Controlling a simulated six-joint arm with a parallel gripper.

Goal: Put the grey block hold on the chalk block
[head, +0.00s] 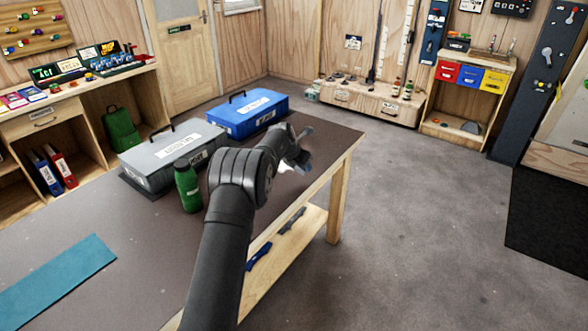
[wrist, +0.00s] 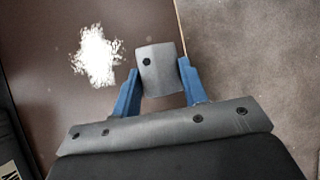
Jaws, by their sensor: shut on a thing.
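The grey block hold (wrist: 157,75) shows in the wrist view as a small grey block with a dark round hole. My gripper (wrist: 157,84) is shut on it, with one blue finger at each side. A white, ragged-edged chalk patch (wrist: 97,55) lies on the dark table top to the left of the held block, apart from it; I take it for the chalk block. In the head view my gripper (head: 295,155) is over the table's right part, and a bit of white (head: 285,168) shows beside it. My arm hides much of that area.
A green bottle (head: 187,186) stands close left of my arm. A grey case (head: 165,160) and a blue case (head: 248,112) stand behind it. A teal mat (head: 55,281) lies at the front left.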

